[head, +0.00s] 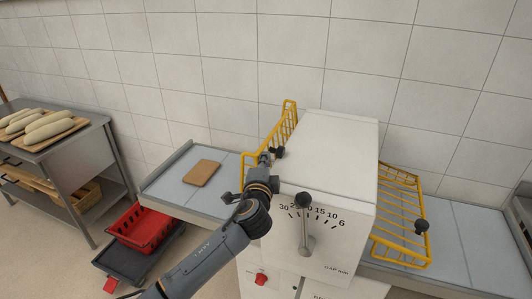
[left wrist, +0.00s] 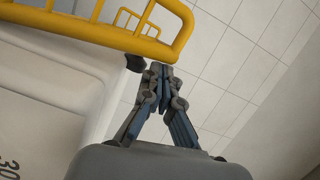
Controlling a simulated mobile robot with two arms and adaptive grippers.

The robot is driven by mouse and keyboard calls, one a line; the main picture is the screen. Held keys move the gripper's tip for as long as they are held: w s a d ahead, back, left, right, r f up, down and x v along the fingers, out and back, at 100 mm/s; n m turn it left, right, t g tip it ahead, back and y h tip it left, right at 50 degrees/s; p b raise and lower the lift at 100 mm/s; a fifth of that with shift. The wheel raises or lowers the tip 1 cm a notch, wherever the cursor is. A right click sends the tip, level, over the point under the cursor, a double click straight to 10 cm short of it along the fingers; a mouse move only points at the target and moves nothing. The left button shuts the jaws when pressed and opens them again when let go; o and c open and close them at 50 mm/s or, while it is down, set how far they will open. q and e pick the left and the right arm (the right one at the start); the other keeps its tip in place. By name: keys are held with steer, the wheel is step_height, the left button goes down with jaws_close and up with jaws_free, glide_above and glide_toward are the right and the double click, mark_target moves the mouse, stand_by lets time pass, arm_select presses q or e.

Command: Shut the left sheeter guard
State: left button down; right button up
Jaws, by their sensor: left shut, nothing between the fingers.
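The left sheeter guard (head: 285,124) is a yellow wire frame on the left side of the white sheeter head. It stands tilted up, its upper end near the top of the machine. My left gripper (head: 264,157) is shut and empty beside it. In the left wrist view the shut fingertips (left wrist: 163,68) are close to the yellow guard bar (left wrist: 100,32); I cannot tell whether they touch. A black knob (left wrist: 135,62) shows just behind the fingers. The right guard (head: 402,215) lies lower, over the right belt. My right gripper is not in view.
The white sheeter head (head: 335,150) carries a dial lever (head: 305,225). A brown slab (head: 202,172) lies on the left belt (head: 168,183). A red basket (head: 138,226) sits on a low dark cart at left. A steel table (head: 75,153) with loaves stands far left.

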arm_select(q)
steer(key=shift+w, duration=0.9)
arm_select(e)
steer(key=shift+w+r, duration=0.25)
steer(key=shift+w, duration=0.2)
arm_select(q)
steer(key=shift+w, duration=0.1)
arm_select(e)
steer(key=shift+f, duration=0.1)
